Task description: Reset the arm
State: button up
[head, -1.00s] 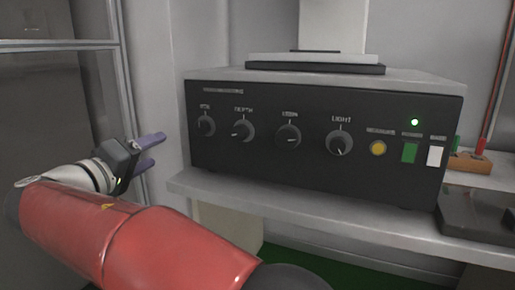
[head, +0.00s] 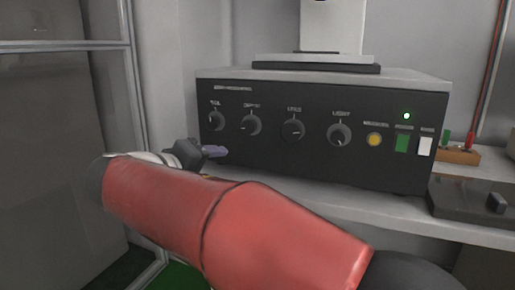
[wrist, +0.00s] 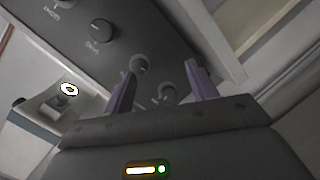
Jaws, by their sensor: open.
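My gripper (head: 214,152) shows in the head view at the left front of the black control box (head: 370,168), near its lower left corner. Its purple fingers point right, and one finger hides the other there. In the wrist view my gripper (wrist: 158,84) has two purple fingers spread apart with nothing held between them. The box's front panel, with several dark knobs, shows beyond the fingertips in the wrist view, tilted. My red arm crosses the lower part of the head view.
The box stands on a grey shelf (head: 352,212). Its panel has a yellow button (head: 375,139), a green switch (head: 402,143) and a white switch (head: 425,147). A wooden block (head: 458,155) and a dark device (head: 470,203) are at right. A metal-framed panel (head: 60,150) is at left.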

jog(key=s+d+f+m+g+y, duration=0.1)
jog(key=s+d+f+g, duration=0.25)
jog(key=d, duration=0.55)
jog(key=s+d+f+m+g, duration=0.15)
jog(key=d+f, duration=0.25)
jog(key=d, duration=0.5)
jog(key=s+d+f+m+g+y, duration=0.1)
jog(key=s+d+f+m+y, duration=0.1)
jog(key=s+f, duration=0.4)
jog(key=s+d+f+m+g+y+p, duration=0.1)
jog(key=s+d+f+y, duration=0.3)
jog(key=s, duration=0.7)
jog(key=shift+s+d+f+m, duration=0.45)
jog(key=shift+d+f, duration=0.3)
jog(key=shift+f, duration=0.1)
jog(key=shift+w, duration=0.1)
